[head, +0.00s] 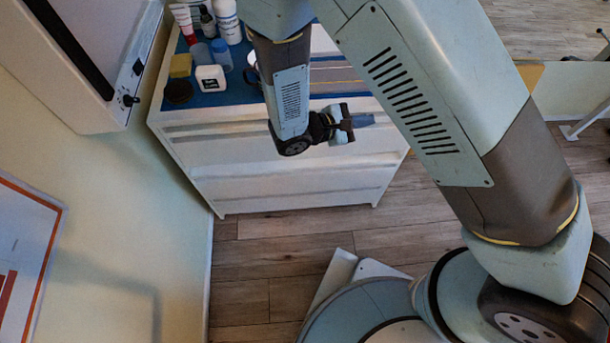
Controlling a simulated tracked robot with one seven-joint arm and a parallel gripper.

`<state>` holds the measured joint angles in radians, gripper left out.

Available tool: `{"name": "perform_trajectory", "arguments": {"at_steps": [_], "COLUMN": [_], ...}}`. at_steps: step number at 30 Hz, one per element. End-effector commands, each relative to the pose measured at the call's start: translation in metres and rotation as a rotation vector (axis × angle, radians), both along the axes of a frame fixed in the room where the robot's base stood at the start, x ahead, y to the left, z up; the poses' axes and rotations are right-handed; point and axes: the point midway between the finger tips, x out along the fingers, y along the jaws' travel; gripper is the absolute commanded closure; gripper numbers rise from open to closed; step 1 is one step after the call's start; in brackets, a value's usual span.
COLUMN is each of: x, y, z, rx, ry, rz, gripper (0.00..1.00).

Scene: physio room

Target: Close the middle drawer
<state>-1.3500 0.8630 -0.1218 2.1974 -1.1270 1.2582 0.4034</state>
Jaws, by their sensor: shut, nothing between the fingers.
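The white drawer unit (290,190) stands against the wall, with several stacked drawer fronts facing me. The middle drawer (220,156) shows as a white front below the top one.
Bottles (227,20), a white jar (210,78), a yellow sponge (180,65) and a dark round item (178,91) stand on the unit's blue top. A wall cabinet (90,60) overhangs at left. The wooden floor (265,255) before the unit is clear.

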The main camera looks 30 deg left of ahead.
Motion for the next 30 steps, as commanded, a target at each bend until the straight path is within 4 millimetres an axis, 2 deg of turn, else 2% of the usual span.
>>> {"name": "perform_trajectory", "arguments": {"at_steps": [1,6,15,24,30], "x": [-0.009,-0.036,-0.091,-0.148,-0.174], "y": [0.009,0.035,0.065,0.071,0.064], "z": [-0.015,-0.060,-0.143,-0.227,-0.271], "rx": [-0.039,-0.147,-0.320,-0.472,-0.544], "ry": [-0.008,-0.046,-0.117,-0.186,-0.219], "rz": [0.059,0.256,0.618,0.990,1.186], "gripper": [1.00,1.00,1.00,1.00,1.00]}}
